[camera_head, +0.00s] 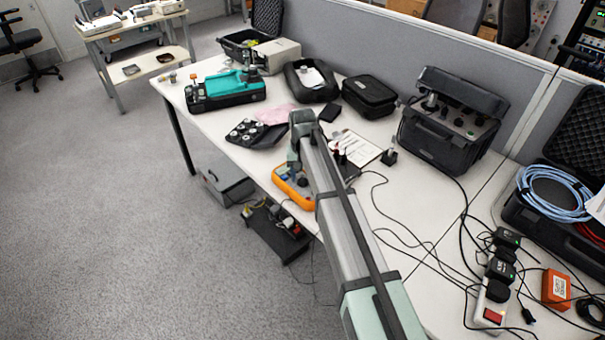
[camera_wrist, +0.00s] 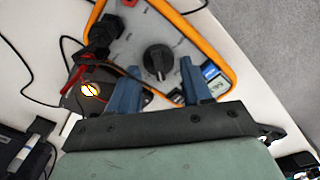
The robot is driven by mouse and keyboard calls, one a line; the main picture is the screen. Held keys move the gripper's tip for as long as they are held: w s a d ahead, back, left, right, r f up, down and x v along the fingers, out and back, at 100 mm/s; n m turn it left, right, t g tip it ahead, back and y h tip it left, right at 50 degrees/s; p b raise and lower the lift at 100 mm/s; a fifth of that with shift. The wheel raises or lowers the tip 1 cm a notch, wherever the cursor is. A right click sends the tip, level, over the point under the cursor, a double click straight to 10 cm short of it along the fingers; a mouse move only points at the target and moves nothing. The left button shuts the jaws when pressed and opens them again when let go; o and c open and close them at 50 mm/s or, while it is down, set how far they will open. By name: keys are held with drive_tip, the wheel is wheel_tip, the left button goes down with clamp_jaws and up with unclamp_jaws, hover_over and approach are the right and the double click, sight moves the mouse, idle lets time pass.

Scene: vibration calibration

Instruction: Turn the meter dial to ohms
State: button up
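An orange-rimmed meter (camera_head: 293,185) lies on the white table near its front edge, partly hidden by my arm in the head view. In the wrist view the meter (camera_wrist: 232,88) has a grey face with a round black dial (camera_wrist: 158,60) in the middle. The dial's ridge runs roughly up and down the picture; its markings are too small to read. My gripper (camera_wrist: 160,76) has two blue fingers, spread apart and empty. The fingertips reach over the meter face, one on each side of the dial's lower part; I cannot tell whether they touch it.
Black plugs with a red lead (camera_wrist: 98,42) sit at the meter's left in the wrist view. Loose black cables run over the table (camera_head: 425,205) at the right. A black foam tray (camera_head: 258,133), a clipboard (camera_head: 352,147) and a black case (camera_head: 450,120) stand nearby.

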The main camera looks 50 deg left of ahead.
sight(302, 177)
drive_tip(key=shift+o, duration=0.9)
drive_tip(key=shift+r, duration=0.15)
wheel_tip(302, 177, up, 14)
drive_tip(key=shift+f, duration=0.2)
